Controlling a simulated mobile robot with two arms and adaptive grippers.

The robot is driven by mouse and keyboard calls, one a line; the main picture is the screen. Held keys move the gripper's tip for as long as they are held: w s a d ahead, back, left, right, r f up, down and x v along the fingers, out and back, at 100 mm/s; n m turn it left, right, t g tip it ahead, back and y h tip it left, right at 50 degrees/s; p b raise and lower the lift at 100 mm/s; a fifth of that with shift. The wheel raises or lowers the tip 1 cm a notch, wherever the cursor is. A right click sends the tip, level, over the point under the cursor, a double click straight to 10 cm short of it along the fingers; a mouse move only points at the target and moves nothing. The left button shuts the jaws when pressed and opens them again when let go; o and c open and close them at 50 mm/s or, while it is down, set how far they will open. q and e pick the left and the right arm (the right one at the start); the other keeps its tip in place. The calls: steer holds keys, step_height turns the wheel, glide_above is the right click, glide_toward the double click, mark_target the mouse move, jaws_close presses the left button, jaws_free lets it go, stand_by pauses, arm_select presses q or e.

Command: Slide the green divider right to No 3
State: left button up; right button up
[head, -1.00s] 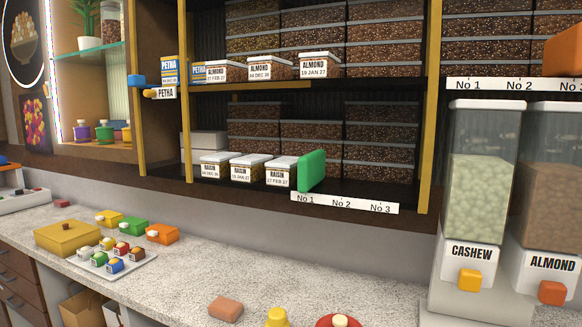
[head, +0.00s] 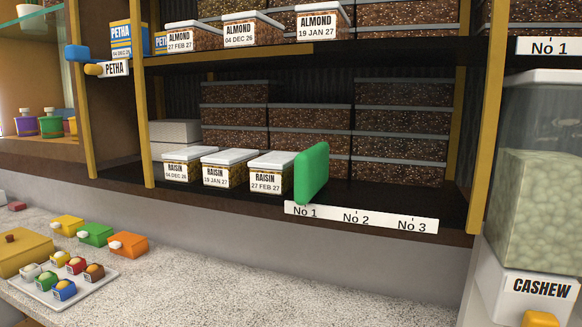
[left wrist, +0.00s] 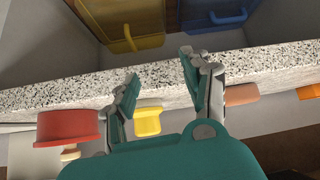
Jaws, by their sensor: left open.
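The green divider (head: 312,172) stands upright on the lower shelf in the head view, above the No 1 mark. The white label strip (head: 362,217) along the shelf edge reads No 1, No 2, No 3 from left to right, with No 3 (head: 412,226) at its right end. The raisin box (head: 270,172) nearest the divider is just to its left. My left gripper (left wrist: 158,72) shows only in the left wrist view. It is open and empty, beside the speckled counter edge, away from the divider. My right gripper is in neither view.
The shelf floor (head: 385,195) right of the divider is clear up to the yellow post (head: 487,130). Stacked dark boxes (head: 400,130) stand behind. The cashew dispenser (head: 540,200) is at right. A tray (head: 40,292) of small sweets sits on the counter.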

arm_select(q)
step_height(320, 180, up, 4)
steer(key=w+t, duration=0.1)
steer(key=w, duration=0.2)
steer(key=m+t+h, duration=0.2)
steer(key=t+h, duration=0.1)
steer(key=t, duration=0.5)
glide_toward(309, 169)
steer(key=s+a+f, duration=0.1)
steer(key=s+a, duration=0.1)
steer(key=p+x, duration=1.6)
steer(key=shift+w+d+f, duration=0.2)
steer(key=shift+w, duration=0.2)
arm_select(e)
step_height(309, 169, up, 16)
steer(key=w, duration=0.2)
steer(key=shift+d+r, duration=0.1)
arm_select(q)
jaws_close()
